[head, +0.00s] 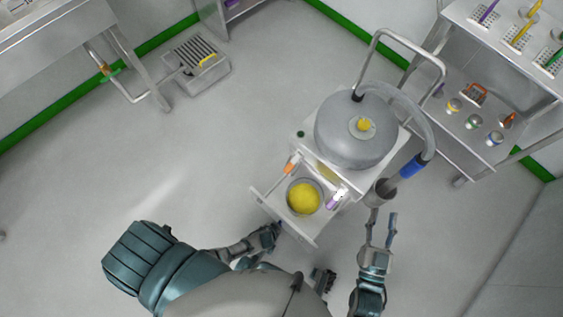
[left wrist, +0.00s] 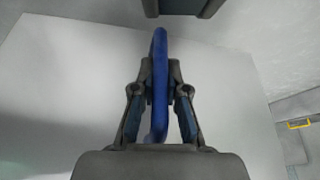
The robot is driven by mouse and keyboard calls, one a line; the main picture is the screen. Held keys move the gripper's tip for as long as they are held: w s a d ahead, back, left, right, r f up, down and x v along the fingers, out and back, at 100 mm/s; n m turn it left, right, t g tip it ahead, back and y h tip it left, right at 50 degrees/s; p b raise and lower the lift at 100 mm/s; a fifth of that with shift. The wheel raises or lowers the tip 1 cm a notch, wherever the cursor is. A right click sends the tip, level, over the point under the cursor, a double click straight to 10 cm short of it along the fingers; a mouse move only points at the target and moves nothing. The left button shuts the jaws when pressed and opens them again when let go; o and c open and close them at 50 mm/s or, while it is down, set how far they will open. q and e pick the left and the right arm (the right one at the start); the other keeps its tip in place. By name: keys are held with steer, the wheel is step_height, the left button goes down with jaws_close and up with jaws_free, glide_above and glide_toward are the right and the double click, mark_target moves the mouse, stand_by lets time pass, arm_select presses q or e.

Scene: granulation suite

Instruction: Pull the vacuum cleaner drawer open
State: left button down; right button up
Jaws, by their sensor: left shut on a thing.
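The vacuum cleaner (head: 352,140) is a grey metal drum with a yellow-centred lid on a white wheeled base. Its white drawer (head: 302,232) stands pulled out toward me, with the inside showing. My left gripper (head: 276,232) is at the drawer's front. In the left wrist view its fingers (left wrist: 161,95) are shut on the blue drawer handle (left wrist: 160,60), with the pale front panel (left wrist: 60,80) behind. My right gripper (head: 383,222) is open and empty, to the right of the drawer, below the hose nozzle.
In the drawer are a round container with yellow contents (head: 304,198), an orange item (head: 291,164) and a purple-and-white item (head: 336,198). A grey hose (head: 420,125) with a blue cuff (head: 411,165) hangs at right. A shelf rack (head: 460,95) stands behind right.

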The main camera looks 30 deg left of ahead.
arm_select(q)
steer(key=shift+s+a, duration=0.2)
steer(key=shift+s, duration=0.3)
steer(key=shift+s+a, duration=0.15)
steer(key=shift+s, duration=0.3)
steer(key=c, duration=1.2)
jaws_free()
steer(key=shift+d, duration=0.2)
steer(key=v, duration=1.2)
steer(key=shift+d, duration=0.15)
